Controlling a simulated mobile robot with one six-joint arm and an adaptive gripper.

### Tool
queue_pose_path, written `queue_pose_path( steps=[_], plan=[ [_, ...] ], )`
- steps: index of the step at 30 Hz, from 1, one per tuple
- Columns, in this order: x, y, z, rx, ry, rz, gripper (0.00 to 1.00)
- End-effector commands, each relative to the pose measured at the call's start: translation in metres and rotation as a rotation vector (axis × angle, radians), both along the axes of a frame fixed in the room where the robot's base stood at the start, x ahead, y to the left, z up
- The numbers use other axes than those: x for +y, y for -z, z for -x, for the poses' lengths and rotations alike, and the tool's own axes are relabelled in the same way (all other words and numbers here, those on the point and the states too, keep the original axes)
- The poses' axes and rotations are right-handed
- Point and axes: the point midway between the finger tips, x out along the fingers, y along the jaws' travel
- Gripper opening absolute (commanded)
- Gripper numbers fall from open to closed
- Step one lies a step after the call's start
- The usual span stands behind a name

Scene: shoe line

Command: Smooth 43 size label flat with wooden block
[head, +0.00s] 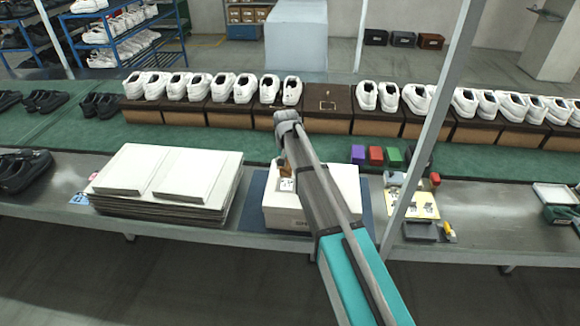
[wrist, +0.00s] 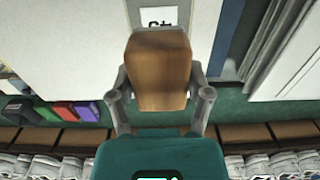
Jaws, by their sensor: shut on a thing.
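My gripper (wrist: 160,82) is shut on the brown wooden block (wrist: 160,62), with one finger on each side of it. A small white size label (wrist: 162,16) with dark print lies on the white shoe box (wrist: 75,35). The block hides part of the label in the wrist view, so its number cannot be read. In the head view the block (head: 284,167) is just above the label (head: 287,184), on the left part of the box (head: 346,186). My arm covers much of the box lid. I cannot tell whether the block touches the label.
A stack of white flat boards (head: 165,180) lies left of the box. Purple, red and green blocks (head: 375,155) stand behind right, near a yellow label sheet (head: 422,207). A green conveyor (head: 230,145) carries brown boxes topped with white shoes.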

Motion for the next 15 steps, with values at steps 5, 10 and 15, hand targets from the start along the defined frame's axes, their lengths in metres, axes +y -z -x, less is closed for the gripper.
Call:
queue_pose_path(
  steps=[5,10,15],
  plan=[
    [-0.0001,-0.0012,0.0000,0.000,0.000,0.000,0.27],
    [-0.0001,-0.0011,0.0000,0.000,0.000,0.000,0.27],
    [-0.0001,-0.0059,0.0000,0.000,0.000,0.000,0.27]
  ],
)
